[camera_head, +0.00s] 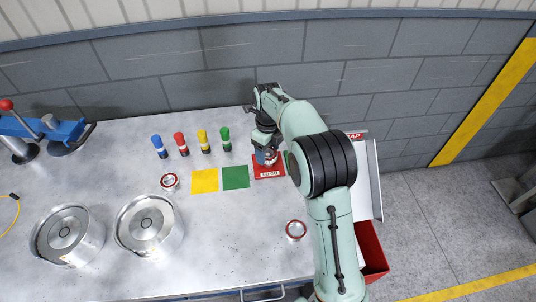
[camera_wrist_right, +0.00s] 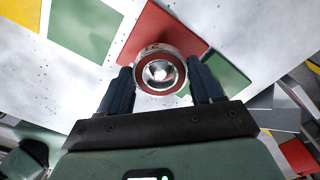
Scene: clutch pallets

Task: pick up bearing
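My right gripper (camera_head: 265,150) is low over the red pad (camera_head: 270,173) at the back of the table. In the right wrist view its two dark blue fingers (camera_wrist_right: 160,84) stand on either side of a bearing (camera_wrist_right: 161,71), a silver ring with a red face, and look closed on its sides. The bearing is partly hidden in the head view; I cannot tell whether it touches the pad. A second bearing (camera_head: 170,181) lies left of the yellow pad. A third bearing (camera_head: 295,230) lies near the front right of the table. My left gripper is not in view.
A yellow pad (camera_head: 205,181) and a green pad (camera_head: 236,177) lie left of the red one. Several coloured bottles (camera_head: 182,144) stand behind them. Two round metal housings (camera_head: 148,226) and a blue tool (camera_head: 55,130) are on the left. A red bin (camera_head: 373,250) is at the right.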

